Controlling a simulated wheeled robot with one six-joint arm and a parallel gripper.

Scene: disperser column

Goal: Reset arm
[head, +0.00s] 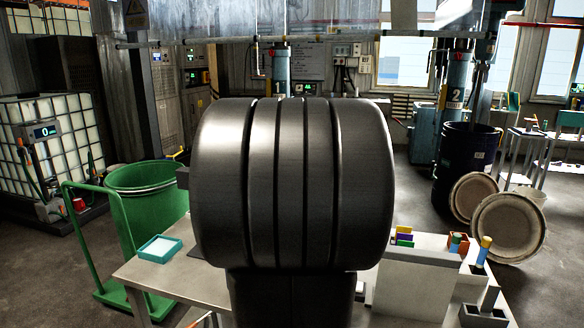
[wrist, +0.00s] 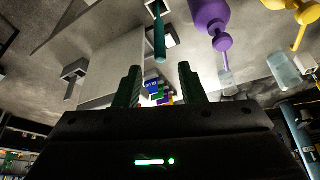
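My gripper (wrist: 159,70) shows in the wrist view with its two dark ribbed fingers spread apart. It is open, and I see nothing held between them. Behind the gap, apparently farther off, are small blue, green, yellow and purple items (wrist: 160,94). A dark teal rod (wrist: 159,40) stands in a square holder just above the gap in the picture. In the head view my own large dark arm link fills the middle and hides the gripper and much of the workbench (head: 187,272).
A teal-edged tray (head: 160,248) sits on the bench's left, beside a green drum (head: 142,190) on a trolley. A grey block with coloured items (head: 408,275) stands at right. A purple flask-like object (wrist: 209,18) and a yellow one (wrist: 300,12) show in the wrist view.

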